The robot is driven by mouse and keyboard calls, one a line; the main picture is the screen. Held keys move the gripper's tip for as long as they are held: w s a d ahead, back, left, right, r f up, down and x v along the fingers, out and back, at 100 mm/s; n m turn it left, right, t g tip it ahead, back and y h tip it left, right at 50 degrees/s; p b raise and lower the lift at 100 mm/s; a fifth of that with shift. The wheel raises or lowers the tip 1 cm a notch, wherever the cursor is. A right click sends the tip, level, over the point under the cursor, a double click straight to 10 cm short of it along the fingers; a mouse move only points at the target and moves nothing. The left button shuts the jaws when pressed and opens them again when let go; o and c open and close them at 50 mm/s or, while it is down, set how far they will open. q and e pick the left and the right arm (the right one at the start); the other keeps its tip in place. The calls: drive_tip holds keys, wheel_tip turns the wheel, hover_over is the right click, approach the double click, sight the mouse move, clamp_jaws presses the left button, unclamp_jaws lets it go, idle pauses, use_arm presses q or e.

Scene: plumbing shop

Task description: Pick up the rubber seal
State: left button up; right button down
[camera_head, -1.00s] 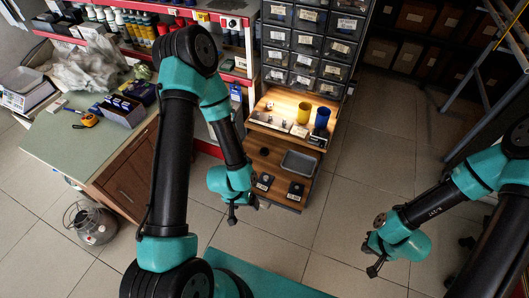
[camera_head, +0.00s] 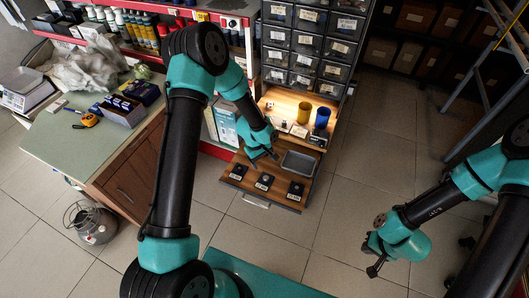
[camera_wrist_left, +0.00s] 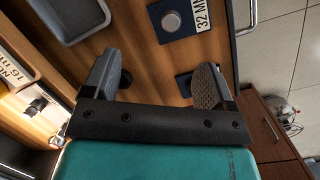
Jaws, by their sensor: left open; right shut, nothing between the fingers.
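My left gripper (camera_head: 262,158) is over the pulled-out wooden drawer, left of the grey tray (camera_head: 298,163). In the left wrist view its two fingers (camera_wrist_left: 158,82) are wide apart with bare wood between them. A small dark round piece (camera_wrist_left: 126,78), probably the rubber seal, lies on the wood at the inner side of the left-hand finger, partly hidden by it. In the head view the gripper hides that spot. My right gripper (camera_head: 376,264) is shut and empty, out over the floor at the right.
Several dark labelled cards lie along the drawer front, including a middle one (camera_head: 264,181) and a right one (camera_head: 295,190). A "32 MM" card (camera_wrist_left: 185,18) carries a grey disc. Yellow (camera_head: 304,112) and blue (camera_head: 322,117) cups stand on the shelf behind.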

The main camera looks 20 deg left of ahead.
use_arm(q)
drive_tip(key=w+a+r+n+y, duration=0.3)
drive_tip(key=w+r+n, duration=0.4)
drive_tip(key=w, duration=0.5)
drive_tip(key=shift+w+a, duration=0.2)
drive_tip(key=shift+a, duration=0.5)
drive_tip(key=shift+r, duration=0.1)
wheel_tip(320, 180, down, 12)
drive_tip(key=shift+f, duration=0.1)
drive_tip(key=shift+f, duration=2.6)
drive_tip(key=c, duration=1)
